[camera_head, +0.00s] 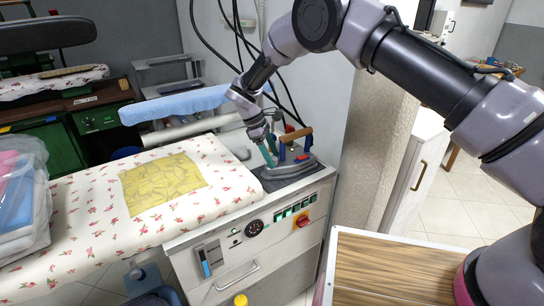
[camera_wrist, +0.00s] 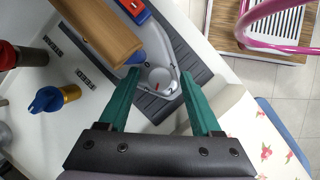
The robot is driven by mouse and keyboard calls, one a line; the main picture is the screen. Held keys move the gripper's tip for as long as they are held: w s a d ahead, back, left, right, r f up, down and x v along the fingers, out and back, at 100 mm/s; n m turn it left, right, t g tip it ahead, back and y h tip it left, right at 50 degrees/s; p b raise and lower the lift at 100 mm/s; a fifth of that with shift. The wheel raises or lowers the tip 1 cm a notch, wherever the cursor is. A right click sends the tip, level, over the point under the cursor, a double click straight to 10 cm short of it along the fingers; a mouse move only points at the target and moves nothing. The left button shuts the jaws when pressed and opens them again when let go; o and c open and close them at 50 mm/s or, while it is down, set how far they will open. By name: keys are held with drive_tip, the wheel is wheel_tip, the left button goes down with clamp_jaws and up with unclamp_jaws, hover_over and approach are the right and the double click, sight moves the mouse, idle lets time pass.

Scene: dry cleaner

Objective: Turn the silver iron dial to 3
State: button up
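The silver iron (camera_head: 291,168) rests on the dark ribbed pad at the right end of the ironing station. It has a wooden handle (camera_wrist: 100,28) on blue supports and a red part (camera_wrist: 138,10). Its round silver dial (camera_wrist: 158,78) shows in the wrist view with a small red mark; the number it points to is too small to read. My gripper (camera_wrist: 160,73) is open, its two green fingers pointing down over the iron. The dial appears between the fingertips, nearer the left one; contact cannot be told. In the head view my gripper (camera_head: 270,152) hides the dial.
A floral-covered ironing board (camera_head: 90,215) with a yellow cloth (camera_head: 162,184) lies to the left. Black cables (camera_head: 240,40) hang behind. A wooden-topped surface (camera_head: 385,270) is front right.

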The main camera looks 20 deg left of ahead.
drive_tip(key=shift+r, duration=0.1)
drive_tip(key=v, duration=1)
drive_tip(key=shift+r, duration=0.3)
